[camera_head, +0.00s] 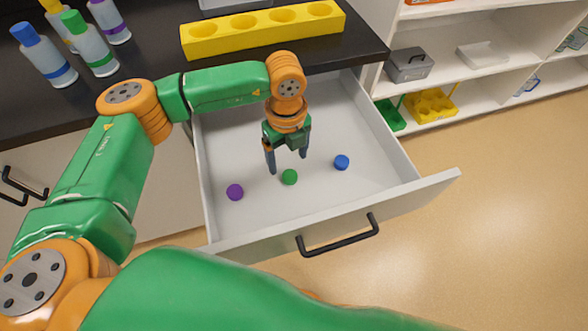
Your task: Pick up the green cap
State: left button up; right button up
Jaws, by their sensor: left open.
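The green cap (289,177) lies on the floor of the open white drawer (240,130). A purple cap (235,192) lies to its left and a blue cap (341,162) to its right, both in the drawer. My left gripper (288,165) points down into the drawer with its fingers spread, just behind and above the green cap. Nothing shows between its fingers. The exact height of the fingertips over the drawer floor is hard to tell. My right gripper is not in view.
Several capped bottles (45,54) stand on the dark counter (150,75) at the upper left. A yellow rack with holes (262,30) sits near the counter's edge behind the drawer. The drawer's front panel with a black handle (338,237) faces me. White shelves (480,62) stand at right.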

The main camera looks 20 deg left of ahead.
aim_at(290, 175)
pick_arm(q)
notch_tip(290, 175, down, 7)
jog(key=shift+w+d+r+p, duration=0.1)
jog(key=shift+r+p, duration=0.1)
jog(key=shift+p, duration=0.4)
grip_shut()
